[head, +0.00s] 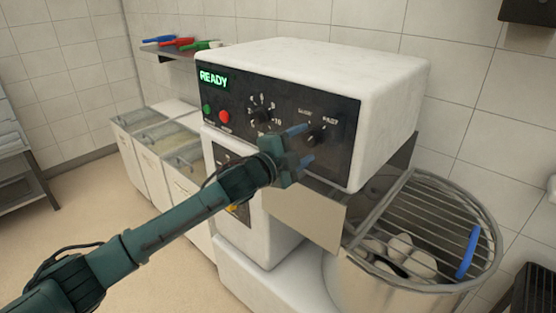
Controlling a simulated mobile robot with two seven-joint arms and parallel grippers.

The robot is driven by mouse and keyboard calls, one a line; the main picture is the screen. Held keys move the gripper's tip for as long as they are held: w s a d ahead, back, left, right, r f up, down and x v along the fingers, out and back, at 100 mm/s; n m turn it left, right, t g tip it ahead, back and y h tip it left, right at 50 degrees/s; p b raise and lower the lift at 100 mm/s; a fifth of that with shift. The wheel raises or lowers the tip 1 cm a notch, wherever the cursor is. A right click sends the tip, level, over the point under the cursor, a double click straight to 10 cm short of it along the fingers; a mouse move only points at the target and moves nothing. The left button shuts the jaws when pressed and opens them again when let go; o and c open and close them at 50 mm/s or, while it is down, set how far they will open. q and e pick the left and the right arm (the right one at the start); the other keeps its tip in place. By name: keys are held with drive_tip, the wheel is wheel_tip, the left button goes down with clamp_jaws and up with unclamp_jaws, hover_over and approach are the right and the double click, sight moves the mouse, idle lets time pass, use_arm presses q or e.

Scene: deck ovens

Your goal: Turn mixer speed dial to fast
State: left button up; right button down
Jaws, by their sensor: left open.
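The white mixer (341,62) stands in the middle of the head view. Its dark control panel (340,105) has a lit green READY display (213,80), a green and a red button, and a numbered dial (262,116). The speed dial (317,134) is at the panel's right, with SLOW and FAST lettering above it. The exact direction of its pointer is too small to tell. My left gripper (303,146) is open, its blue-tipped fingers close around the dial's left side. Whether they touch it I cannot tell. My right gripper is not in view.
A steel bowl (365,284) under a wire guard (440,205) with a blue handle (468,252) stands at the lower right, with pale lumps inside. White bins line the wall behind at left. A wall shelf (168,54) holds coloured scoops.

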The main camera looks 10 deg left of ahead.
use_arm(q)
drive_tip(key=b+v, duration=0.1)
drive_tip(key=v, duration=0.9)
drive_tip(key=shift+s+a, duration=0.15)
drive_tip(key=shift+s, duration=0.1)
drive_tip(key=s+a+f+n+g+y, duration=0.2)
drive_tip(key=s+a+f+n+y, duration=0.1)
drive_tip(key=s+f+n, duration=0.6)
drive_tip(key=s+a+f+n+g+y, duration=0.2)
drive_tip(key=s+a+f+n+y, duration=0.2)
drive_tip(key=s+f+n, duration=0.5)
drive_tip(key=s+f, duration=0.4)
drive_tip(key=f, duration=0.3)
drive_tip(key=s+f, duration=0.4)
drive_tip(key=f, duration=0.3)
drive_tip(key=shift+s+f, duration=0.2)
drive_tip(key=shift+s, duration=0.15)
